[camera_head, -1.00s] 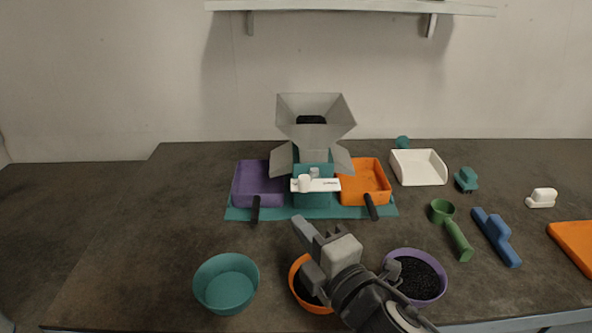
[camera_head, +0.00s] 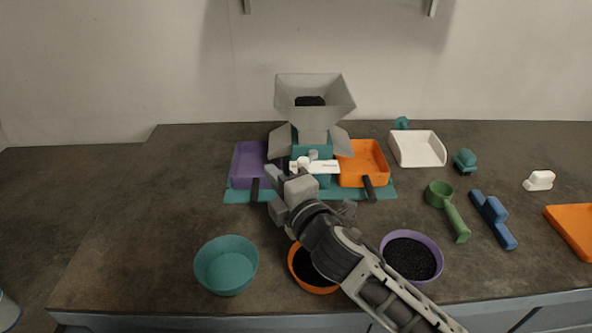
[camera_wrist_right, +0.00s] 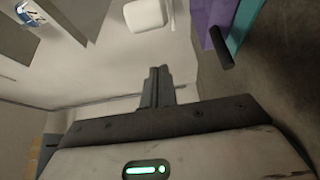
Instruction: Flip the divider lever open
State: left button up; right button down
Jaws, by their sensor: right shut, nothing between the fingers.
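The grey hopper (camera_head: 314,95) stands on a teal body (camera_head: 327,180) at the back of the table. A white lever plate (camera_head: 325,167) with a white knob (camera_head: 303,161) crosses the front of the body. My right gripper (camera_head: 270,174) is shut and empty, in front of the purple tray and just left of the white knob. In the right wrist view its fingers (camera_wrist_right: 157,88) are together, and a white rounded part (camera_wrist_right: 145,15), probably the knob, shows beyond them. I see no clear contact. My left gripper is not in view.
A purple tray (camera_head: 243,164) and an orange tray (camera_head: 362,163) with dark handles flank the body on a teal mat (camera_head: 236,197). Teal (camera_head: 226,266), orange (camera_head: 299,276) and purple (camera_head: 435,259) bowls stand at the front. A green scoop (camera_head: 455,222) and blue tool (camera_head: 493,220) lie right.

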pick_arm(q)
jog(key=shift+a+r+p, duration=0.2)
jog(key=shift+p, duration=0.3)
pick_arm(e)
jog(key=shift+w+d, duration=0.25)
jog(key=shift+d, duration=0.7)
jog(key=shift+w+d, duration=0.25)
jog(key=shift+d, duration=0.7)
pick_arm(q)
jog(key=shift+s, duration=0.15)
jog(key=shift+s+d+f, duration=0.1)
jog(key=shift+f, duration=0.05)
pick_arm(e)
jog(key=shift+w, duration=0.1)
